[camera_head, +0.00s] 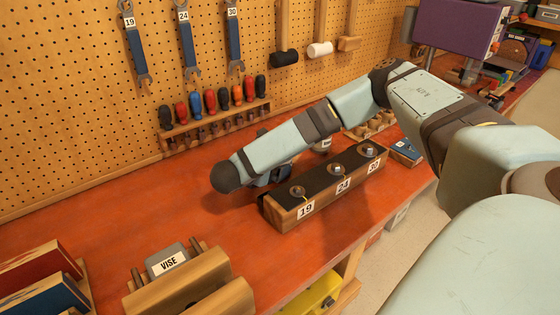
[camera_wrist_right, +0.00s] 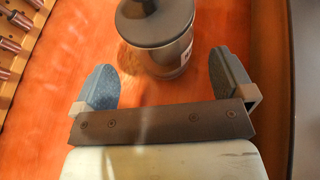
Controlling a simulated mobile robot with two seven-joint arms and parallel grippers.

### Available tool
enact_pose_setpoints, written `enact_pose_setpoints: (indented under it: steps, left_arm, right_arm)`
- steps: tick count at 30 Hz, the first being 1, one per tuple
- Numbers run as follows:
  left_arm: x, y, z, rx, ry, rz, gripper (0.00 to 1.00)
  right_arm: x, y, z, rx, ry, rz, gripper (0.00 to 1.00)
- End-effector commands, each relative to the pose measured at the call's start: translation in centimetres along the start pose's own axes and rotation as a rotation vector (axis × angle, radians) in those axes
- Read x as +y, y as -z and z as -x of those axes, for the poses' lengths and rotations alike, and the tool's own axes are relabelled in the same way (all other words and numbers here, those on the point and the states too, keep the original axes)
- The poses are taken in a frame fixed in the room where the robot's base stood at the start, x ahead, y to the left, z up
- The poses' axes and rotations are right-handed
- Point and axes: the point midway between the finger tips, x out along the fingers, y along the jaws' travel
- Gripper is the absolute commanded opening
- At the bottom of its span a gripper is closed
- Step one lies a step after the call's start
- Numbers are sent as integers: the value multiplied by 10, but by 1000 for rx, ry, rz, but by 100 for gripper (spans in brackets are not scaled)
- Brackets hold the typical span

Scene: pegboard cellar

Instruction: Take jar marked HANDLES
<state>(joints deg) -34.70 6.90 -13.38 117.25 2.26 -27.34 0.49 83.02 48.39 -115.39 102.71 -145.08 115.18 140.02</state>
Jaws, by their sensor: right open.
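In the right wrist view a clear jar (camera_wrist_right: 180,58) with a dark grey knobbed lid (camera_wrist_right: 155,22) stands on the red-orange bench top. My right gripper (camera_wrist_right: 164,60) is open, with one blue-grey finger on each side of the jar's near part and visible gaps to it. Any marking on the jar is not visible there. In the head view my right arm reaches over the bench and largely hides its gripper. A small pale-labelled container (camera_head: 325,144) shows partly behind the arm; its label is unreadable. My left gripper is out of view.
A wooden block (camera_head: 290,214) marked 19, 24 and 30 stands just in front of my right arm. A screwdriver rack (camera_head: 213,128) lines the pegboard behind. Bench room is clear left of the arm.

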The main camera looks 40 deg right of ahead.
Motion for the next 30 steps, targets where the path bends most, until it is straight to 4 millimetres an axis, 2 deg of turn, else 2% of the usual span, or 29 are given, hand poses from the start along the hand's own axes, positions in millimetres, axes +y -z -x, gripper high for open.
enact_pose_setpoints:
  steps: [1,6,11,16,17,26,27,30]
  left_arm:
    - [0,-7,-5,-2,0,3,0]
    - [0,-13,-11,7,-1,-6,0]
    - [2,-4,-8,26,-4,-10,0]
    - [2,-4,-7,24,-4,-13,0]
    - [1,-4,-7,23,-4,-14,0]
    - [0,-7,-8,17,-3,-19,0]
    - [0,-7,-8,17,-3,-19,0]
    - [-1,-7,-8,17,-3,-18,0]
  right_arm:
    - [-3,6,-12,1,7,-1,100]
    - [-3,6,-35,2,5,0,100]
    - [-2,2,-41,0,2,0,100]
    - [-2,1,-41,0,2,1,100]
    - [-2,1,-41,0,2,1,95]
    - [-2,1,-40,0,2,1,26]
    - [-2,0,-40,-1,1,-2,22]
    - [-2,0,-40,-1,1,-2,22]
